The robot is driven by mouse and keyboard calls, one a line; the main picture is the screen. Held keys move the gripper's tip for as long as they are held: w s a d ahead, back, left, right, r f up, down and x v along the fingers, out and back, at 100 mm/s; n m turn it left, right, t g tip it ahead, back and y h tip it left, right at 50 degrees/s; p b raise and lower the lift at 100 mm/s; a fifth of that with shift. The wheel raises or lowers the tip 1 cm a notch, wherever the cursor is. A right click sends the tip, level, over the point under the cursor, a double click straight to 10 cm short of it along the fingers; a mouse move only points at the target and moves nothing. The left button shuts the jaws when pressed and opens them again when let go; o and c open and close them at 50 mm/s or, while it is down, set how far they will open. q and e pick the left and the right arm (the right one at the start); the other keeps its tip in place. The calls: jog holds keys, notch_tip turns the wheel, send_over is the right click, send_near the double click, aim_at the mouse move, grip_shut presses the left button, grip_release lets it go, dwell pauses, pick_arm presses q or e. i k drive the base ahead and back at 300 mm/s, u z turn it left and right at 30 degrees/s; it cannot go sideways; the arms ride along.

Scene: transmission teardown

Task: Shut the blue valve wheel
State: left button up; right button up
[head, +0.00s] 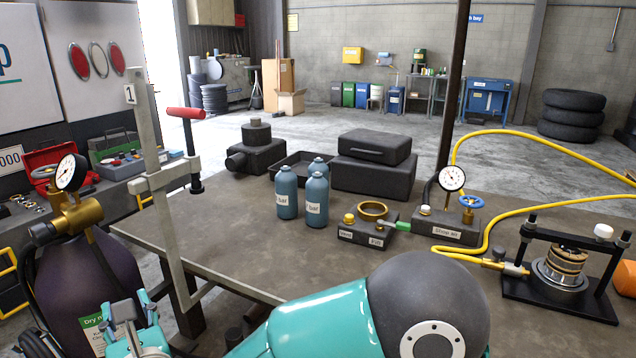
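The blue valve wheel (471,201) sits on a brass stem at the right end of a dark valve block (446,227) on the table. Its rim lies roughly flat. Whether the valve is open or shut cannot be told. A round white gauge (452,178) stands on the same block, left of the wheel. My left gripper (116,304) is at the bottom left, beside the dark gas cylinder, far from the wheel. Its teal fingers are spread, with nothing seen held. My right gripper is not in view.
A yellow hose (540,137) loops behind and right of the wheel. A black press frame (560,290) stands to the right. Left of the block are a brass-ringed fitting (372,210) and blue bottles (287,193). A metal upright (150,150) stands at left. The table's middle is clear.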

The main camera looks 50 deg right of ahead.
aim_at(471, 204)
jog(key=u, duration=0.7)
jog(key=i, duration=0.2)
jog(key=z, duration=2.8)
jog(key=i, duration=0.5)
jog(key=u, duration=0.05)
jog(key=k, duration=0.9)
jog(key=z, duration=0.2)
jog(key=i, duration=0.9)
jog(key=u, duration=0.1)
